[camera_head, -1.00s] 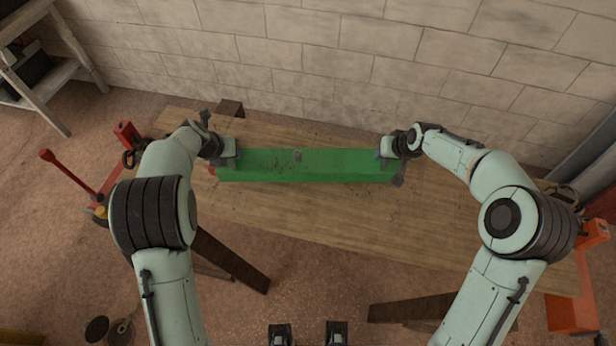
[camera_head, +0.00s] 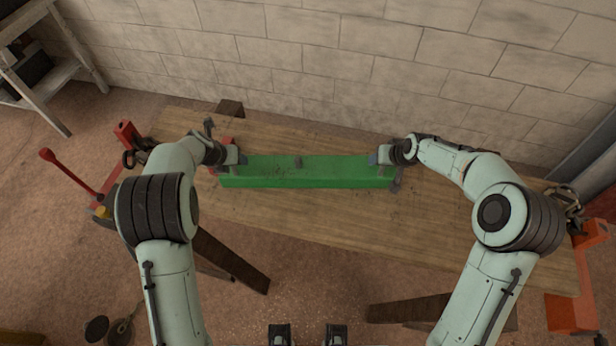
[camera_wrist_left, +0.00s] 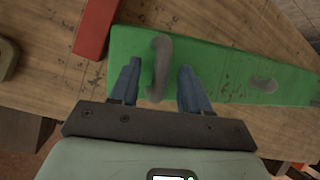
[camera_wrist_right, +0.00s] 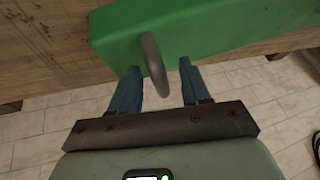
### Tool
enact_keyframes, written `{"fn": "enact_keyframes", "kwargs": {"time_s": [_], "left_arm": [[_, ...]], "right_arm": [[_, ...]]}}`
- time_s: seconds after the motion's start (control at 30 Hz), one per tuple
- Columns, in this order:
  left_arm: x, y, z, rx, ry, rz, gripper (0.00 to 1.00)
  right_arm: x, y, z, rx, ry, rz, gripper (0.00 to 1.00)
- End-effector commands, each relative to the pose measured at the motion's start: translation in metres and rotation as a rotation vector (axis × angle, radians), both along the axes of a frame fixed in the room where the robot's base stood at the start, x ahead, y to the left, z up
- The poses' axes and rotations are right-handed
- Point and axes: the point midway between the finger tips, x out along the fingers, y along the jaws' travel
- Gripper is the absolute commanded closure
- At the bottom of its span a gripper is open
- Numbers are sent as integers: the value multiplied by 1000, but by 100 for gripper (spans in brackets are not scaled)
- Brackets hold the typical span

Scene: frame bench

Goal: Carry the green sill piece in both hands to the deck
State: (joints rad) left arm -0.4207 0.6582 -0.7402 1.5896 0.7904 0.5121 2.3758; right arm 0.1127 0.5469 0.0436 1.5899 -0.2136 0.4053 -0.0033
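The green sill piece (camera_head: 305,173) is a long bar with a grey handle near each end and a small grey knob in the middle. It lies level along the wooden top and appears to rest on it. My left gripper (camera_head: 236,158) is at its left end. In the left wrist view its blue fingers (camera_wrist_left: 160,75) stand open either side of the grey handle (camera_wrist_left: 160,68), with gaps visible. My right gripper (camera_head: 380,157) is at the right end. In the right wrist view its fingers (camera_wrist_right: 160,75) stand apart around the other handle (camera_wrist_right: 152,62), also with gaps.
A red block (camera_wrist_left: 95,28) lies beside the left end of the green piece. The wooden top (camera_head: 330,218) is bare in front of the piece. A block wall (camera_head: 300,60) stands behind. Red clamps (camera_head: 127,134) are at the top's left edge and orange ones (camera_head: 590,235) at its right.

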Motion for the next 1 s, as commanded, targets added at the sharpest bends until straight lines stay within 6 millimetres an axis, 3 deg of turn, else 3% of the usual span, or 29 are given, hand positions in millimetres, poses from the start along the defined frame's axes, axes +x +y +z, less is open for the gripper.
{"fn": "enact_keyframes", "kwargs": {"time_s": [0.37,0.8,1.0], "left_arm": [[-2,0,5,-2,-2,0,53],[-38,14,79,-3,-4,-2,53],[-50,20,101,-1,-2,-1,53]], "right_arm": [[0,1,0,1,0,0,53],[0,1,0,1,1,1,53],[0,1,0,1,1,1,53]]}}
